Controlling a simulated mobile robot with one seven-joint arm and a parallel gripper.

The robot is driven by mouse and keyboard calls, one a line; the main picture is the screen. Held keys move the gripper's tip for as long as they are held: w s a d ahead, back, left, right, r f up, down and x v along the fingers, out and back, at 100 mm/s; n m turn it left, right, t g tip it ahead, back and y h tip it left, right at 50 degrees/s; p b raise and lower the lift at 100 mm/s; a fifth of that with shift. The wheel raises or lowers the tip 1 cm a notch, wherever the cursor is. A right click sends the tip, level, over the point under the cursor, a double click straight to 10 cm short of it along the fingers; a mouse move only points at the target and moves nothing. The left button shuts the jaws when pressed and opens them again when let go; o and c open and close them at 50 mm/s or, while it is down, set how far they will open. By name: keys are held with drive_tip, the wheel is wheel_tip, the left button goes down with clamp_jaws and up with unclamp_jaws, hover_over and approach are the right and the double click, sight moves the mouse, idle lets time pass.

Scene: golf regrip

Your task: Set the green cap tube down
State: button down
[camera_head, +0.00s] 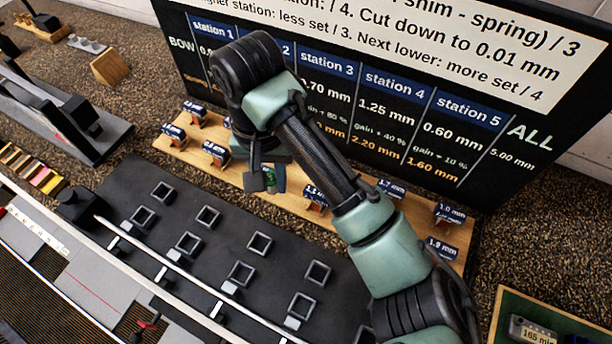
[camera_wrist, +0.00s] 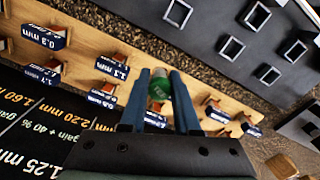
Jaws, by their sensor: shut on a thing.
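The green cap tube (camera_wrist: 160,88) is between the two fingers of my gripper (camera_wrist: 164,80) in the wrist view. My gripper is shut on it, and the fingers hide its sides. In the head view a small part of the green cap tube (camera_head: 270,179) shows at the tip of my gripper (camera_head: 268,184). It is over the wooden board with labelled holders, near its middle. I cannot tell whether the tube touches the board or a holder.
The wooden board (camera_head: 233,180) carries several holders with mm labels, close around my gripper. A dark plate (camera_head: 165,235) with several square sockets lies in front. A station sign (camera_head: 490,150) stands behind. A green-lined tray (camera_head: 520,305) is at the lower right.

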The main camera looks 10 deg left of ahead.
hover_over(275, 216)
wheel_tip(275, 216, down, 5)
drive_tip(key=shift+a+f+b, duration=0.1)
drive_tip(key=shift+b, duration=0.25)
drive_tip(key=shift+f, duration=2.3)
drive_tip(key=shift+f, duration=0.1)
drive_tip(key=c, duration=0.9)
unclamp_jaws()
